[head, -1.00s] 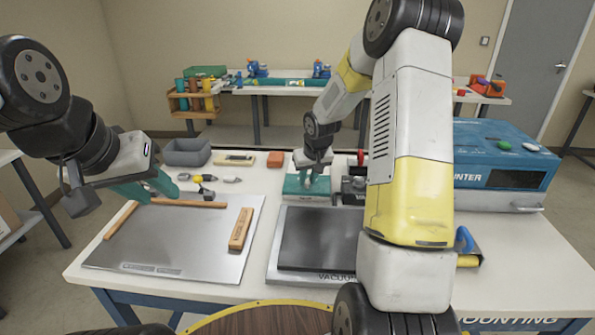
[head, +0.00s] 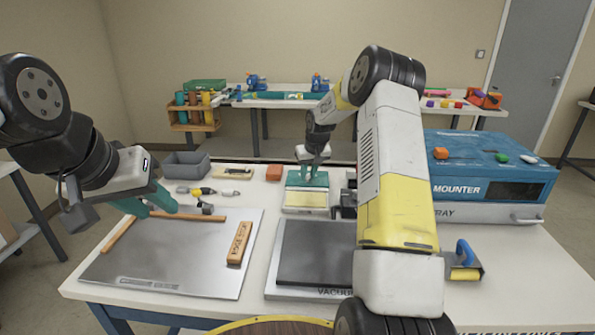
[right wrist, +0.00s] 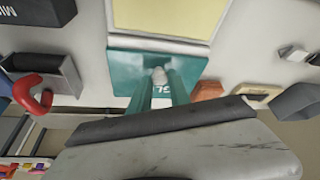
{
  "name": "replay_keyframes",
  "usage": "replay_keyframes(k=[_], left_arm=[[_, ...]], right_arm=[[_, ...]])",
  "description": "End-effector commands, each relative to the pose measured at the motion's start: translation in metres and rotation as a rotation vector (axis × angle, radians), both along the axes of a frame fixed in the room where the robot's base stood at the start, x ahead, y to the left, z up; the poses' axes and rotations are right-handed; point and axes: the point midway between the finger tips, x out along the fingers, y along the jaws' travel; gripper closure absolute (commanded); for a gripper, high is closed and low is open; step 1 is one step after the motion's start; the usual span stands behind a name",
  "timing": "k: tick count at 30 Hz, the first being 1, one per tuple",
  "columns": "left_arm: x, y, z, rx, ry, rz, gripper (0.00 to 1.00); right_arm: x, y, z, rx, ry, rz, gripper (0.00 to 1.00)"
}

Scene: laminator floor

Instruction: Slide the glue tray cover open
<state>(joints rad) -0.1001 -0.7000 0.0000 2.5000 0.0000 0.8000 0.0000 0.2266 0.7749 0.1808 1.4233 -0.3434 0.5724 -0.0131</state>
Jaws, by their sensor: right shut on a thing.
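The glue tray (head: 288,207) stands at the middle back of the table. Its teal cover (head: 293,180) sits over the far part, and yellow glue (head: 306,198) shows in the uncovered near part. My right gripper (head: 313,178) comes down on the cover. In the right wrist view, its two teal fingers (right wrist: 160,88) are shut on the pale knob (right wrist: 159,75) of the teal cover (right wrist: 124,72). The open yellow part (right wrist: 160,14) shows there too. My left gripper (head: 150,203) is open and empty above the steel plate's far left corner.
The steel plate (head: 170,255) carries wooden strips and a wooden block (head: 239,243). A dark vacuum plate (head: 315,250) lies in front of the tray. A grey bin (head: 186,164) and an orange block (head: 273,173) are left of it. The blue mounter (head: 490,175) stands right.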

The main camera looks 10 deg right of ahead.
Motion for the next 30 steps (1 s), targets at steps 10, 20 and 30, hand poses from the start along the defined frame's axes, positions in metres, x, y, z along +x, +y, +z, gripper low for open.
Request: replay_keyframes(k=[10,20,30], left_arm=[[0.0,0.0,0.0,0.0,0.0,0.0,0.64],[0.0,0.0,0.0,0.0,0.0,0.0,0.64],[0.0,0.0,0.0,0.0,0.0,0.0,0.64]], right_arm=[[0.0,0.0,0.001,-0.001,-0.001,0.0,0.55],[-0.005,-0.001,0.015,0.0,-0.002,-0.001,0.55],[-0.026,-0.003,0.065,-0.001,-0.002,0.0,0.55]])
